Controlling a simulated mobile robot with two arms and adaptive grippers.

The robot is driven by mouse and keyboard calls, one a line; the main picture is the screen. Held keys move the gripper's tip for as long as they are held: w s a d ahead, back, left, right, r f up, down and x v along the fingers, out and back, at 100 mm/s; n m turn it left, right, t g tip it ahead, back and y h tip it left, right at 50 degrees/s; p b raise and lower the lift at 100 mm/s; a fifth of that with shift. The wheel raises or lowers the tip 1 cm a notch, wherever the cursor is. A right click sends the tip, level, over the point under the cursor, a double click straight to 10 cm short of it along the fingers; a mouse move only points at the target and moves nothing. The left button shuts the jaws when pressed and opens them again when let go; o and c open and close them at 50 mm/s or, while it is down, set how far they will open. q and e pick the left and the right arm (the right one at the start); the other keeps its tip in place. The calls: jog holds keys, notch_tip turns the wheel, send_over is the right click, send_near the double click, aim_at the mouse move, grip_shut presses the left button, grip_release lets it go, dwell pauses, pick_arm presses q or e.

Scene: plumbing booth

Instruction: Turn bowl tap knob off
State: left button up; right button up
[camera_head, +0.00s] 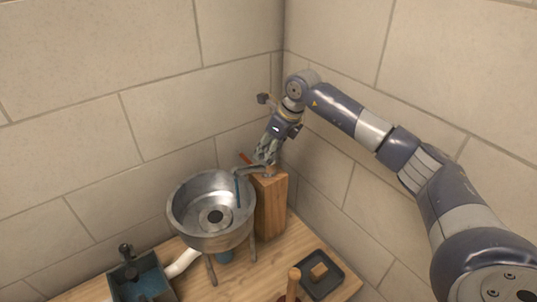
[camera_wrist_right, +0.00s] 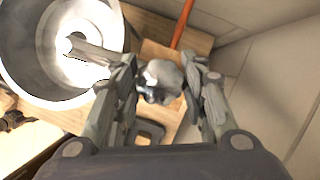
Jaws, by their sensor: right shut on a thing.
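The metal bowl (camera_head: 190,215) stands on legs at the middle of the wooden counter; its rim also shows in the wrist view (camera_wrist_right: 22,70). The tap spout (camera_head: 245,170) reaches left over the bowl from the top of a wooden block; it also shows in the wrist view (camera_wrist_right: 90,52). A thin blue streak (camera_head: 237,188), seemingly water, hangs below the spout. My right gripper (camera_head: 265,154) is above the block, pointing down. In the wrist view its fingers are shut on the grey tap knob (camera_wrist_right: 160,80), one each side. My left gripper is not in view.
The wooden block (camera_head: 270,210) stands beside the bowl. An orange bar (camera_wrist_right: 183,22) lies close behind the knob. A dark tray (camera_head: 322,275) and a wooden handle (camera_head: 293,282) are at front right, a blue basin (camera_head: 140,280) at front left. Tiled walls (camera_head: 345,180) meet behind the tap.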

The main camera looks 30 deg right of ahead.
jog(key=m+h+b, duration=0.1)
jog(key=m+b, duration=0.1)
jog(key=m, duration=0.1)
jog(key=m+h+b, duration=0.1)
jog(key=m+b, duration=0.1)
jog(key=m, duration=0.1)
jog(key=shift+w+a+t, duration=0.1)
jog(key=shift+t, duration=0.3)
jog(key=m+h+b, duration=0.1)
jog(key=m+b, duration=0.1)
jog(key=m, duration=0.1)
jog(key=shift+r+m+h+b, duration=0.1)
jog(key=shift+m+h+b, duration=0.2)
jog(key=shift+r+m+h+b, duration=0.1)
jog(key=shift+m+h+b, duration=0.3)
jog(key=shift+m, duration=0.5)
jog(key=o, duration=0.9)
jog(key=shift+o, duration=0.9)
jog(key=v, duration=1.1)
jog(key=shift+r, duration=0.45)
